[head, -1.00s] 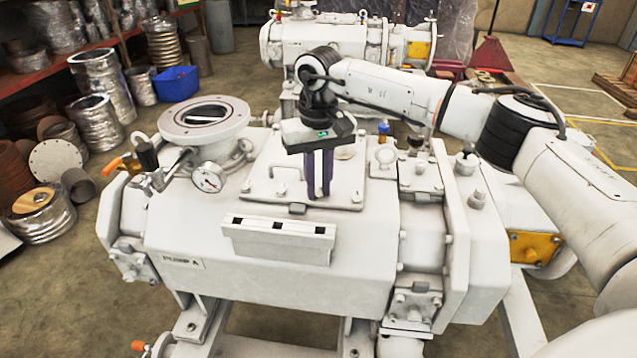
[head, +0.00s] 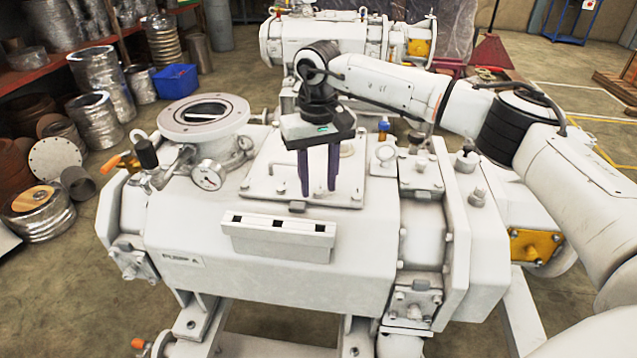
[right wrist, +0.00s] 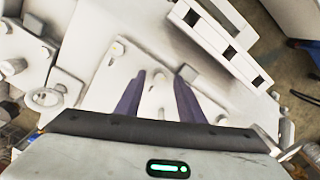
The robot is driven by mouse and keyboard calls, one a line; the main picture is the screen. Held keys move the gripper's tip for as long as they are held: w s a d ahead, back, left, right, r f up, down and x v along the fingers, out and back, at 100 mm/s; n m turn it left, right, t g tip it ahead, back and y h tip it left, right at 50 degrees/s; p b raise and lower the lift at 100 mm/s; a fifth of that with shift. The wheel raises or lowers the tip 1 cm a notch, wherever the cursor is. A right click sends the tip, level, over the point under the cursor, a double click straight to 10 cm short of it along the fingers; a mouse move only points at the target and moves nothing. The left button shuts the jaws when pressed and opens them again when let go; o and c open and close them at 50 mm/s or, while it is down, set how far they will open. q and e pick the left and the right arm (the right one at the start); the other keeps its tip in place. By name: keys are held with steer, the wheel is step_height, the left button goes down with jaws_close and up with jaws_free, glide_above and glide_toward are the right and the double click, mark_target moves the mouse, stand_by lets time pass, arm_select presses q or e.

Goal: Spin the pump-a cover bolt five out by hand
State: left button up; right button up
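Pump A (head: 300,268) is the large white housing in front, with its name on the left of its front side. Its square cover plate (head: 262,180) lies on top, with a handle and small bolts, one of them a bolt (head: 281,189) near the front edge. No number shows, so I cannot tell which is bolt five. My right gripper (head: 319,190) points down over the cover, its two purple fingers apart with nothing seen between the tips. In the right wrist view the open fingers (right wrist: 161,76) are above the same plate (right wrist: 104,75). My left gripper is not in view.
A white tray (head: 278,240) with square slots sits at the pump's front edge. Valve fittings (head: 417,170) stand to the right. A second pump (head: 330,35) is behind.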

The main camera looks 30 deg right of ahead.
mark_target(318, 192)
step_height(318, 192, up, 10)
steer(key=shift+f, duration=0.25)
